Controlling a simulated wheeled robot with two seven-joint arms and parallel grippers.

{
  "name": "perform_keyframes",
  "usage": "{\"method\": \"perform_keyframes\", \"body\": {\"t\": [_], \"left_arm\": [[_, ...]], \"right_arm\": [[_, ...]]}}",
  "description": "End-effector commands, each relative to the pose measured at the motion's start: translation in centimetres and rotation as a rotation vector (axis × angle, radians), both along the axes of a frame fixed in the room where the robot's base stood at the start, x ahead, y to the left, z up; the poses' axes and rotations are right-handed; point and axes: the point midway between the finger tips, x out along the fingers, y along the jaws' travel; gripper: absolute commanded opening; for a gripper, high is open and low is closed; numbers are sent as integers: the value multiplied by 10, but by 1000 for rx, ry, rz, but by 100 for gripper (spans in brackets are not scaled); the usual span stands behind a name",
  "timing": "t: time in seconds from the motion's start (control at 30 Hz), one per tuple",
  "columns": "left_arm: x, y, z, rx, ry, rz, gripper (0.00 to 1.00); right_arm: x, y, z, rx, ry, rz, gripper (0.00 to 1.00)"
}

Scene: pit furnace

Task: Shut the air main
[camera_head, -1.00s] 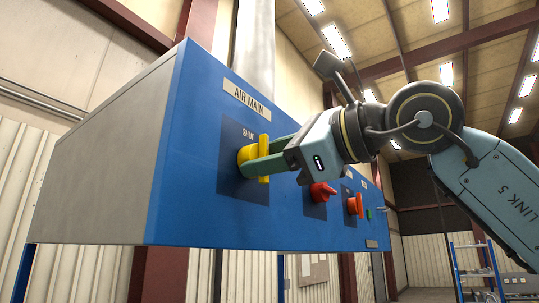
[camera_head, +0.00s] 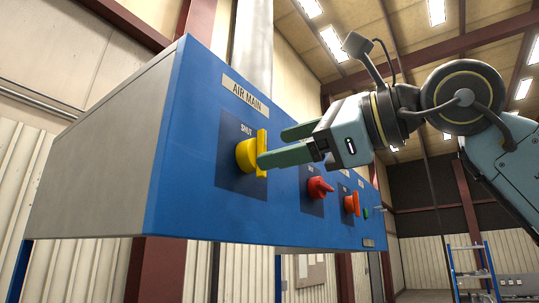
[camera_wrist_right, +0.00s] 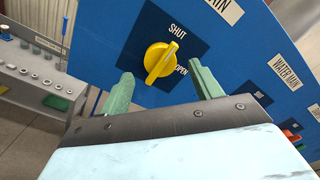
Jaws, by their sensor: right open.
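The air main switch is a yellow knob (camera_head: 251,155) under the AIR MAIN label (camera_head: 245,94) on a blue panel (camera_head: 195,160). Its raised bar stands upright along the panel, the upper end toward the SHUT mark. In the right wrist view the yellow knob (camera_wrist_right: 161,63) shows whole, with its bar toward SHUT and the OPEN mark off to its side. My right gripper (camera_head: 274,147) is open and empty, its fingers in front of the knob and apart from it. In the wrist view its green fingertips (camera_wrist_right: 160,75) frame the knob. My left gripper is not in view.
Two red switches (camera_head: 319,188) (camera_head: 351,204) and a small green button (camera_head: 366,213) sit farther along the panel. A WATER MAIN label (camera_wrist_right: 287,72) shows in the wrist view. A blue-framed shelf (camera_head: 470,268) stands at the far right. The space before the panel is clear.

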Motion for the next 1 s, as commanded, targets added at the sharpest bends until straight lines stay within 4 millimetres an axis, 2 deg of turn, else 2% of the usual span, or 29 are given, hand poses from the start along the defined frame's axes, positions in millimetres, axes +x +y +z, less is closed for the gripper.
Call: {"method": "perform_keyframes", "body": {"t": [0.03, 0.2, 0.4, 0.6, 1.0], "left_arm": [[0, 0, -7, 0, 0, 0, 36], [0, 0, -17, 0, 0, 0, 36], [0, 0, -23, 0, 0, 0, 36], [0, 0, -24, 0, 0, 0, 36], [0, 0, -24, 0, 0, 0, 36]], "right_arm": [[-8, -12, -2, 2, -4, -3, 64], [-31, -43, -2, 3, -3, -3, 64], [-49, -68, -1, 1, -2, -1, 64], [-57, -78, 0, -1, -2, -1, 64], [-57, -78, 0, 0, -1, -1, 64]]}}
